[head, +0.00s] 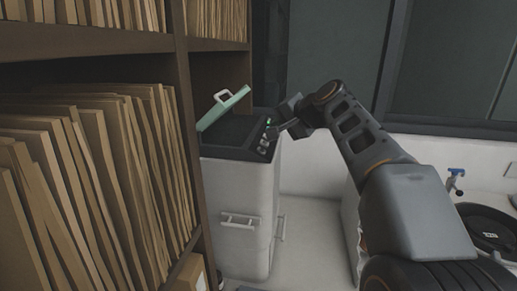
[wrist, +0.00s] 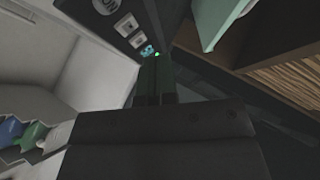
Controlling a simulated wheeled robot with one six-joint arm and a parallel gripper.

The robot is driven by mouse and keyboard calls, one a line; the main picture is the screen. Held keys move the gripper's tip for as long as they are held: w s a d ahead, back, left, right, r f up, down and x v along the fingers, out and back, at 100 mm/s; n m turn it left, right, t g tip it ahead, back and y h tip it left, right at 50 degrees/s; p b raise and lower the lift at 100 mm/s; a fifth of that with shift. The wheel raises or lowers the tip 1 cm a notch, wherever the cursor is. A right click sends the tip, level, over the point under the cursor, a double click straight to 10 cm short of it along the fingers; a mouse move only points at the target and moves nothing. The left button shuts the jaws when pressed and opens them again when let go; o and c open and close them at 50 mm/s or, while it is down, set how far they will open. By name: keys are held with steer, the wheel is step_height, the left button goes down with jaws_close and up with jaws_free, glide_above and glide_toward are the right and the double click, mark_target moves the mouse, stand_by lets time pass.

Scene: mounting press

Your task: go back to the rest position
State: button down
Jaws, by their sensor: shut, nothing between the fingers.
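My gripper (head: 279,128) is at the end of my outstretched arm, beside the control panel of the mounting press (head: 240,178). In the wrist view my gripper (wrist: 154,62) is shut and empty, its fingertips close to the panel buttons (wrist: 124,25) and a small green light (wrist: 157,54). Whether the fingertips touch the panel cannot be told. The press is a pale cabinet with a dark top, and its green lid (head: 224,108) with a white handle stands raised. The lid also shows in the wrist view (wrist: 218,20).
A wooden shelf (head: 182,120) full of brown folders (head: 110,170) stands close on the left, beside the press. Pale floor (head: 312,235) shows between press and counter.

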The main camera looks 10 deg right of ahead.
steer(key=s+f+n+g+h+b, duration=0.2)
steer(key=s+f+n+g+h, duration=0.1)
steer(key=s+f, duration=0.8)
steer(key=s+a+f+n+g+h+b, duration=0.1)
steer(key=s+f+n, duration=0.4)
steer(key=s+f, duration=0.7)
steer(key=shift+s+f+g+h+b, duration=0.3)
steer(key=shift+f+g+h+b, duration=0.7)
steer(key=shift+f, duration=2.9)
steer(key=shift+a+p, duration=0.1)
steer(key=shift+p, duration=0.2)
